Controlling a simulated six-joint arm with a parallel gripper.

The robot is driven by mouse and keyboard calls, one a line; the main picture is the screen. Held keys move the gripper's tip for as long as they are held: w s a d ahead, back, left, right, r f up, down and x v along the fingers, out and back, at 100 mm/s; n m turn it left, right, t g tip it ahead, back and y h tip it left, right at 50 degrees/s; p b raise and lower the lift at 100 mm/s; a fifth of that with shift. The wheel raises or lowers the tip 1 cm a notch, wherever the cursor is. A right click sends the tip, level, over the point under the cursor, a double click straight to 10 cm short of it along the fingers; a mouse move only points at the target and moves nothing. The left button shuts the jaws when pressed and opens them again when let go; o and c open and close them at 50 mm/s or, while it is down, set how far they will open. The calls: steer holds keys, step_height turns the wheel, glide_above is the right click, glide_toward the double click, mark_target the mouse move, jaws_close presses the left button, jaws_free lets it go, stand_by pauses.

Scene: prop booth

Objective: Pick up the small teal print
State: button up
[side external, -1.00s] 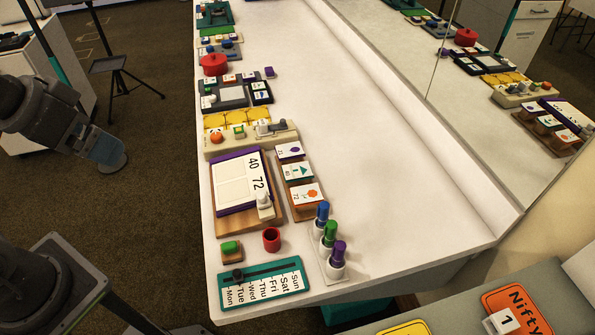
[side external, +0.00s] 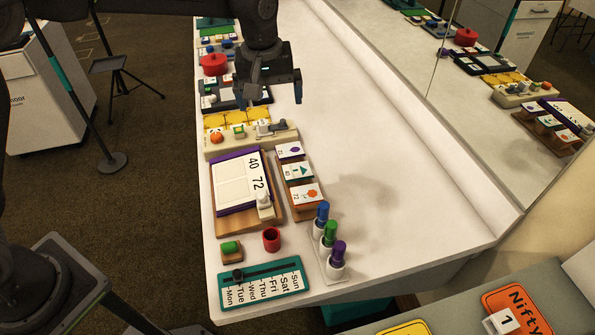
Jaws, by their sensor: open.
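The small teal print (side external: 297,171) is a white card with a teal triangle. It rests in the middle of a wooden rack (side external: 315,211), between a card with a purple shape (side external: 290,151) and a card with an orange shape (side external: 306,194). My gripper (side external: 268,97) is open above the table, pointing down, farther up the picture than the teal print and apart from it. I see nothing between its fingers. It covers part of the items at the far end.
Left of the rack is a board with a purple-edged pad (side external: 231,185). Pens in a white holder (side external: 331,265), a red cup (side external: 271,239) and a teal weekday slider (side external: 262,285) stand nearer. The white table (side external: 400,190) is clear to the right, up to a mirror.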

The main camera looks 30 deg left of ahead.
steer(key=w+d+f+n+g, duration=0.1)
steer(key=w+d+f, duration=0.1)
steer(key=f, duration=0.2)
steer(key=w+d+f+n, duration=0.1)
steer(key=w+d+f, duration=0.1)
steer(key=f, duration=0.1)
glide_above(298, 174)
step_height(298, 174, down, 8)
steer(key=shift+f, duration=3.2)
steer(key=shift+f, duration=0.25)
steer(key=shift+c, duration=0.4)
steer(key=c, duration=0.8)
steer(key=shift+r, duration=0.15)
